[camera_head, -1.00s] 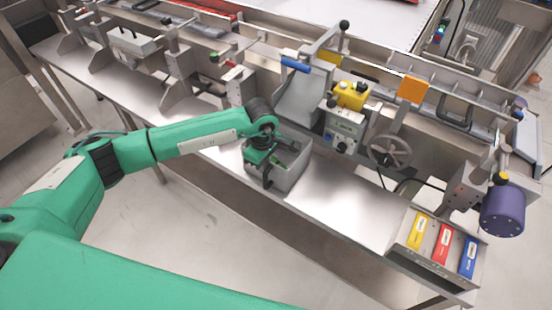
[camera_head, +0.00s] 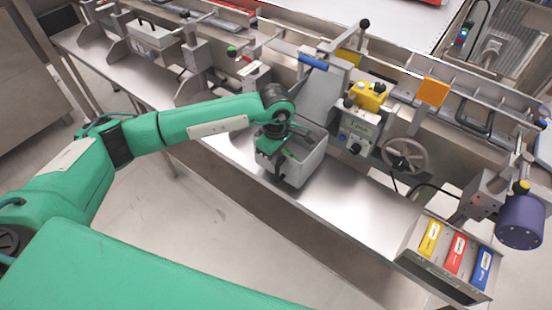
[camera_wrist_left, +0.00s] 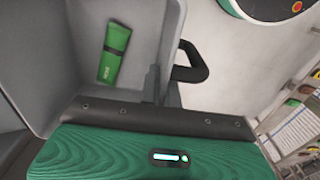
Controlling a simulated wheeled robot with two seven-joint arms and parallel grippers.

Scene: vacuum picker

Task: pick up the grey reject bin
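The grey reject bin (camera_head: 306,167) is an open-topped box at the middle of the steel bench, in the head view. In the left wrist view the bin (camera_wrist_left: 148,30) fills the upper left, with a green packet (camera_wrist_left: 114,52) inside. The bin appears slightly above the bench. My right gripper is out of view.
The steel bench (camera_head: 345,208) is clear right of the bin. A tray (camera_head: 408,247) with yellow, red and blue labels stands at its right end. Behind the bin are a control box (camera_head: 357,130), a handwheel (camera_head: 405,155) and a blue-gripped handle (camera_head: 313,62).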

